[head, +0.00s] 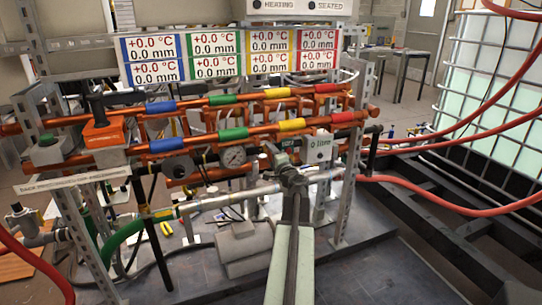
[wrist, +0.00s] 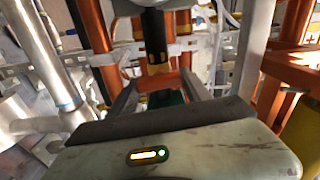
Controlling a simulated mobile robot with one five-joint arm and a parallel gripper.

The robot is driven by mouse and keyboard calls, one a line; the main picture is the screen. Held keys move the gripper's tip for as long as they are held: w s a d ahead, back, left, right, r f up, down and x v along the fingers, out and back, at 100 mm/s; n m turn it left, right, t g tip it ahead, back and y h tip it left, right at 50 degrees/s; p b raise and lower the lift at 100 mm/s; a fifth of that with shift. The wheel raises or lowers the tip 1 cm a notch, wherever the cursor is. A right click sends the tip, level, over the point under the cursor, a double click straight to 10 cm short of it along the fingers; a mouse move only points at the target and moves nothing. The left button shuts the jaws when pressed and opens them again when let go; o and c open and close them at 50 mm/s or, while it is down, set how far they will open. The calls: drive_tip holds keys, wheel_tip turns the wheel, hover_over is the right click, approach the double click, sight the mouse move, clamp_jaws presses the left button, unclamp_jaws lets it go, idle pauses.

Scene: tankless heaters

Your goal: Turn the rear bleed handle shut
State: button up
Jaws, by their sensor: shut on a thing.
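My gripper (head: 284,162) reaches forward into the pipe rack from the front in the head view. In the wrist view my gripper (wrist: 160,78) has its two fingers on either side of a small orange-red handle (wrist: 158,83), and it is shut on it. This looks like the bleed handle, though its full shape and turn angle are hidden. A black stem (wrist: 154,30) with a brass-coloured end stands just beyond the fingertips. In the head view the fingers and arm cover the handle.
Copper pipes (head: 200,142) with coloured bands run across the rack, close behind my gripper. Red hoses (head: 450,197) cross at right.

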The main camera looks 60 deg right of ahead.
drive_tip(key=shift+s+f+m, duration=0.1)
drive_tip(key=shift+m, duration=0.4)
drive_tip(key=o, duration=1.1)
drive_tip(key=v, duration=0.7)
drive_tip(key=shift+s+a, duration=0.25)
drive_tip(key=shift+s, duration=0.05)
